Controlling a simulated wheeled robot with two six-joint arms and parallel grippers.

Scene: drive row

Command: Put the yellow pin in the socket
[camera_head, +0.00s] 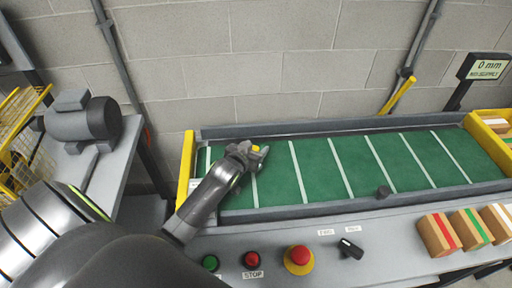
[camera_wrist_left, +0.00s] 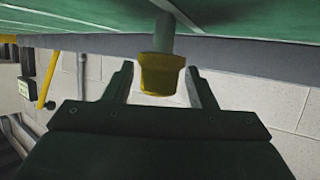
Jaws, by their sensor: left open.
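The yellow pin (camera_wrist_left: 160,72) has a yellow head and a grey shaft, and stands between my left gripper's fingers in the left wrist view. Its shaft runs toward the green belt; whether its end touches anything is unclear. In the head view only a bit of its yellow head (camera_head: 256,148) shows at the fingertips. My left gripper (camera_head: 252,152) is open, with a finger on each side of the head (camera_wrist_left: 162,82), over the belt's left part. My right gripper is not in view.
The green belt (camera_head: 350,165) with white stripes is otherwise clear. Green, red and emergency-stop buttons (camera_head: 299,258) and a black switch (camera_head: 349,249) line the front panel. Striped boxes (camera_head: 438,234) stand at right, a motor (camera_head: 84,118) at left. A yellow bar (camera_head: 397,95) is at the wall.

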